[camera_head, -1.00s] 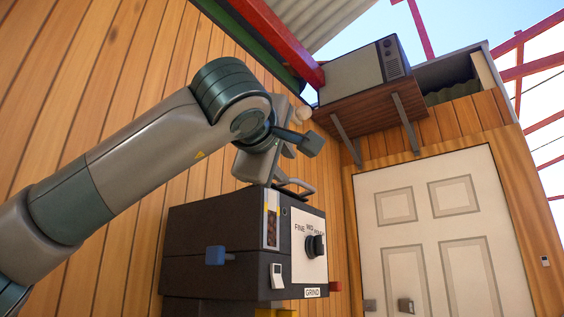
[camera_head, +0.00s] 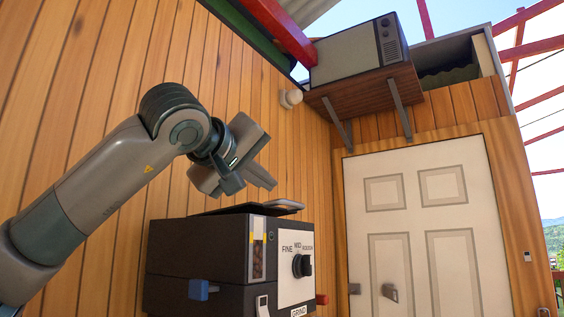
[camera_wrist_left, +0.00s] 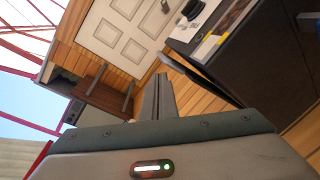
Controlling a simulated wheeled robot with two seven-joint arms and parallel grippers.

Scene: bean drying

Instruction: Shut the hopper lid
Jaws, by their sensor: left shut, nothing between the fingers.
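The dark grinder (camera_head: 200,250) stands low in the middle of the head view, with a dial on its pale front panel. Its dark hopper lid (camera_head: 250,209) lies nearly flat across the top; I cannot tell whether it is fully seated. In the left wrist view the lid (camera_wrist_left: 213,86) shows as a thin dark plate beside the grinder body. My left gripper (camera_head: 264,180) is shut and empty, above the lid and apart from it. Its closed fingers (camera_wrist_left: 157,97) also show in the left wrist view. My right gripper is not in view.
A blue lever (camera_head: 199,290) sticks out of the grinder's side, and a red knob (camera_head: 321,299) sits at its right. A plank wall stands behind. A television (camera_head: 345,55) rests on a wooden shelf (camera_head: 365,95) above a white door (camera_head: 420,230).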

